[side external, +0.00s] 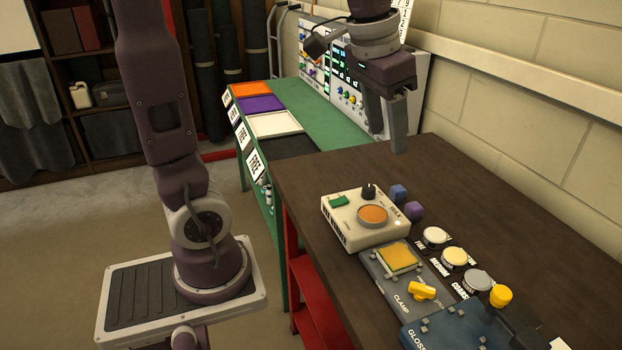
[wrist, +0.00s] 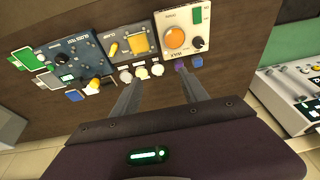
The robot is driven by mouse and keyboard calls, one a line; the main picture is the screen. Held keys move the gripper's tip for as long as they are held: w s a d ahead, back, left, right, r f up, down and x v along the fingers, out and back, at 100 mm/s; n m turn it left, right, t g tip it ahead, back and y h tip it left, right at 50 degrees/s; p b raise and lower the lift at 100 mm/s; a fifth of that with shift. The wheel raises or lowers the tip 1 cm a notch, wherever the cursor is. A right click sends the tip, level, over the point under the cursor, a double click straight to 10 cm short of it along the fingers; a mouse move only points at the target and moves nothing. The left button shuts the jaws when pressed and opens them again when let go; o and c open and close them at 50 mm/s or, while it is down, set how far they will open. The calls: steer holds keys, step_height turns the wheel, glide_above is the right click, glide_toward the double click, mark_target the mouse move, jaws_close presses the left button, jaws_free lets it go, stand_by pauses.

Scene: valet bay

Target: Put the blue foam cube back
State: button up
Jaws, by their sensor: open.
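The blue foam cube (side external: 398,193) sits on the dark brown bench, just behind the cream box with the orange round pad. A purple cube (side external: 413,211) is close beside it. In the wrist view the blue cube (wrist: 197,61) is just beyond and right of the right fingertip. The purple cube (wrist: 180,66) shows at that fingertip, partly covered. My gripper (side external: 398,148) points down above the bench, behind the cubes, with nothing in it.
The cream box (side external: 346,229), the clamp unit (side external: 408,277) and a blue-grey unit (side external: 460,325) line the bench front. Several round-topped pots (side external: 453,258) stand behind them. A green table (side external: 325,129) at the back left holds coloured panels and a control console. Bench behind the pots is clear.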

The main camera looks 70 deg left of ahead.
steer(key=s+d+f+t, duration=0.1)
steer(key=s+d+f, duration=0.1)
steer(key=s, duration=0.5)
steer(key=s+d+f+t, duration=0.1)
steer(key=s+d, duration=0.2)
steer(key=s, duration=0.5)
steer(key=shift+s+f, duration=0.2)
steer(key=shift+f, duration=0.2)
